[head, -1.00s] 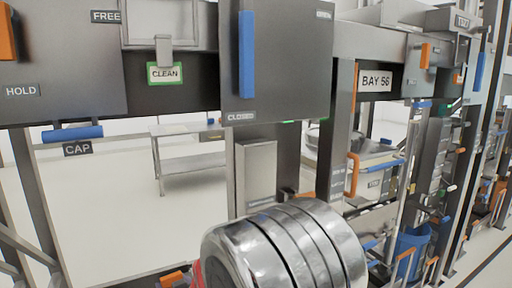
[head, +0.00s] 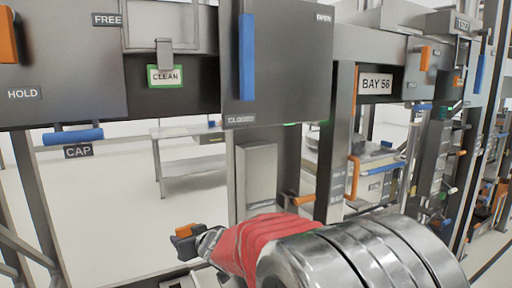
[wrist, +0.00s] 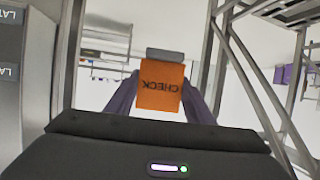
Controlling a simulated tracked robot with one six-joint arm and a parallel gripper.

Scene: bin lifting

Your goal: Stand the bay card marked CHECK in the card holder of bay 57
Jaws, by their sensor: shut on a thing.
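The orange card marked CHECK (wrist: 160,88) is between my gripper's dark fingers (wrist: 160,100) in the wrist view, its lettering upside down there. A grey block (wrist: 165,55) shows at its far edge. In the head view my gripper (head: 182,243) is low, left of centre, below the panels, with a small orange patch of the card (head: 187,230) at its tip. A green-edged card marked CLEAN (head: 165,76) hangs under a grey clip (head: 164,52) between two dark panels. I see no bay 57 sign, so I cannot tell whose clip this is.
A BAY 56 sign (head: 376,83) is on the frame to the right. A grey door with a blue handle (head: 247,56) and a blue bar (head: 72,135) over a CAP label jut near the clip. A table (head: 190,160) stands behind. The space below the CLEAN card is open.

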